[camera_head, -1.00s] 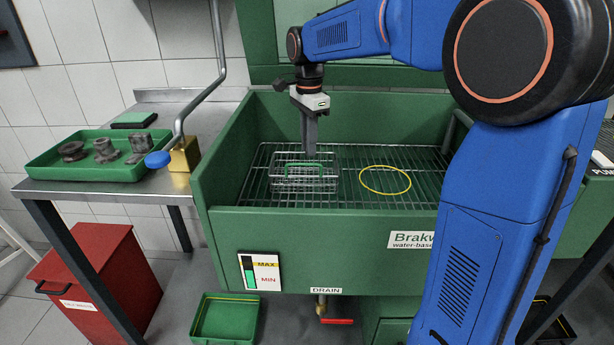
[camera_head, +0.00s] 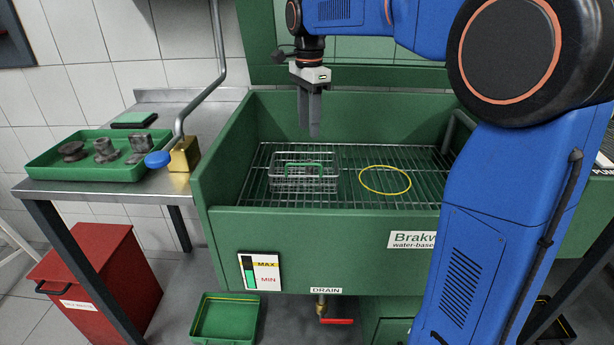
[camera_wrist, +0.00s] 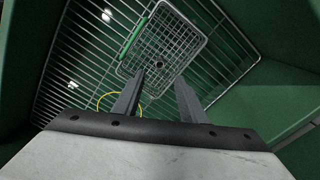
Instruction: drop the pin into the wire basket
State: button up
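The wire basket (camera_head: 300,184) stands on the rack inside the green wash basin, its green handle upright. My gripper (camera_head: 309,130) hangs above the basket, clear of it, with the fingers pointing down. In the wrist view my gripper (camera_wrist: 158,76) has its two fingers apart with nothing between them. The basket (camera_wrist: 160,45) lies beyond the fingertips there, its mesh floor in sight. No pin is clearly visible elsewhere.
A yellow ring (camera_head: 385,180) lies on the rack right of the basket. The green basin wall (camera_head: 225,225) rises around the rack. A green tray (camera_head: 60,182) with grey metal parts and a bent pipe with a blue knob (camera_head: 158,159) are at left.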

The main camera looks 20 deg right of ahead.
notch_tip(320, 180, up, 11)
dwell(0.4)
jog(key=shift+s, duration=0.1)
